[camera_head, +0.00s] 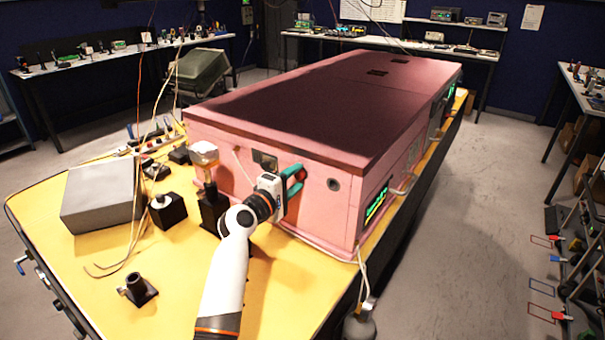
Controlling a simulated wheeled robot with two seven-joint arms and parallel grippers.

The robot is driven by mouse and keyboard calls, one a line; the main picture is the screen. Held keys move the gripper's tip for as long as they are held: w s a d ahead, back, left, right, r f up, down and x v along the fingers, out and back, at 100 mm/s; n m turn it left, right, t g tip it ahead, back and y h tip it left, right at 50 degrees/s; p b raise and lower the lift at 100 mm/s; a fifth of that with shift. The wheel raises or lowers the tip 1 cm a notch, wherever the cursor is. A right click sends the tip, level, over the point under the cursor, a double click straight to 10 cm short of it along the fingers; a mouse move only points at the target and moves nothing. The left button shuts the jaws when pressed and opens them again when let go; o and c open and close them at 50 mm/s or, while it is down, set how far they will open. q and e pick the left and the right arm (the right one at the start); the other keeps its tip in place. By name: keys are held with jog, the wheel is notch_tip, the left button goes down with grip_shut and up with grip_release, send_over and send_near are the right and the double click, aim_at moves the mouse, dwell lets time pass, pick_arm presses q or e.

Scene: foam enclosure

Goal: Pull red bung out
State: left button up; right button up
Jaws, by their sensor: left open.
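The pink foam enclosure (342,215) lies long on the yellow table, with a dark reddish top. My left gripper (299,180) is at its near end face, with teal fingers pointing at the wall. The fingers are open. A small red piece, which looks like the red bung (294,189), shows between or just behind the fingers, close to the pink wall. The gripper hides part of it, so I cannot tell whether the fingers touch it. My right gripper is out of view.
A round dark hole (333,184) and a green-lit display (376,203) are on the enclosure. A grey box (103,196), black mounts (168,209) and loose cables stand on the yellow table (195,262) to the left. The floor at right is open.

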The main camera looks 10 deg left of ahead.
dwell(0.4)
pick_arm(q)
grip_shut()
jog(key=shift+s, duration=0.1)
jog(key=shift+p+v, duration=0.75)
jog(key=shift+v, duration=0.45)
jog(key=shift+p+v, duration=0.6)
jog(key=shift+v, duration=1.15)
